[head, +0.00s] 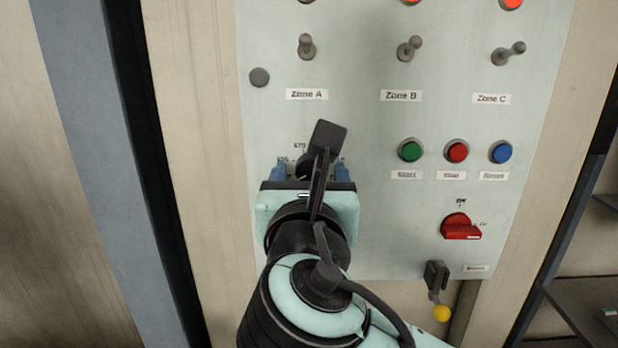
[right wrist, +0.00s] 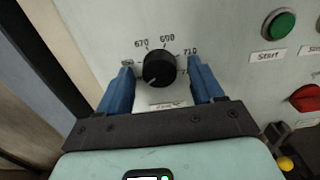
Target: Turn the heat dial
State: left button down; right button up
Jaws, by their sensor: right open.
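The heat dial is a round black knob (right wrist: 159,70) with a pale pointer mark, ringed by numbers such as 670 and 710. In the right wrist view it sits between the two blue fingers of my right gripper (right wrist: 162,92), with a gap on each side. The fingers are open and reach toward the panel on either side of the knob. In the head view my right gripper (head: 313,171) covers most of the dial; only a dark part and a few numbers show. A label below the knob is partly hidden. My left gripper is not in view.
The pale control panel (head: 370,150) carries toggle switches for Zones A, B and C. Green (head: 410,150), red (head: 457,152) and blue (head: 501,152) buttons sit right of the dial. Below them are a red rotary switch (head: 460,227) and a yellow-tipped lever (head: 440,311).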

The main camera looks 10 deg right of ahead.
jog(key=c, duration=1.1)
jog(key=shift+o, duration=0.2)
